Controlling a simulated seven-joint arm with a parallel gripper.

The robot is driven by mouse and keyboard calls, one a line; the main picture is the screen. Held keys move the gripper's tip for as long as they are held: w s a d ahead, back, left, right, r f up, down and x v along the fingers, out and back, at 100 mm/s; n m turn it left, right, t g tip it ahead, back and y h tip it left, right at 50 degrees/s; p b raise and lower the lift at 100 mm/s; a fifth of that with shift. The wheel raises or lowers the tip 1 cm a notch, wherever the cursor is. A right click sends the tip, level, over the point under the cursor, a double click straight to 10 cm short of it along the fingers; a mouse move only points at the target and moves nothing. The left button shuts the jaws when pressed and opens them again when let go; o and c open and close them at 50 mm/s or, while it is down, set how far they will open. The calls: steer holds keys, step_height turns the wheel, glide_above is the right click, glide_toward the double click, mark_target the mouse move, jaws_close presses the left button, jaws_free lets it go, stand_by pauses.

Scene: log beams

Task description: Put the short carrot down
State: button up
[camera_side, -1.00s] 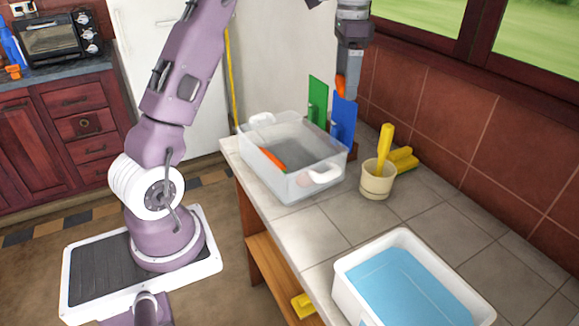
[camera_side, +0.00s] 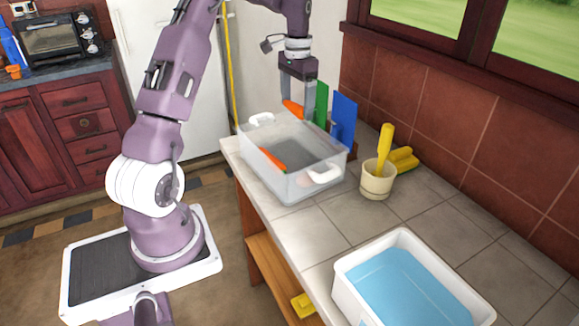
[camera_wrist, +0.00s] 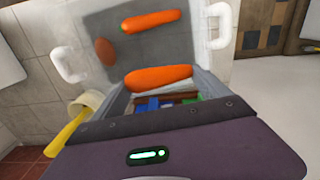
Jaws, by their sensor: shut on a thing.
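My gripper (camera_side: 297,104) is shut on the short carrot (camera_side: 292,108), an orange carrot lying across the fingers. It holds the carrot above the back part of a clear plastic bin (camera_side: 310,184) on the tiled counter. In the wrist view the held carrot (camera_wrist: 158,78) lies crosswise, with the bin floor (camera_wrist: 170,48) behind it. Another orange carrot (camera_side: 272,159) lies inside the bin, and it also shows in the wrist view (camera_wrist: 150,21). A brownish-orange roundish thing (camera_wrist: 105,52) is in the bin too; what it is cannot be told.
A green board (camera_side: 321,103) and a blue board (camera_side: 343,120) stand upright just behind the bin. A beige pot (camera_side: 376,182) with a yellow-handled tool stands to its right. A white tub (camera_side: 345,265) with blue contents is at the front. Counter between is clear.

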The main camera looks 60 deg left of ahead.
mark_target(296, 155)
step_height(296, 155, down, 14)
steer(key=shift+r, duration=0.2)
steer(key=shift+f, duration=0.1)
steer(key=o, duration=1.2)
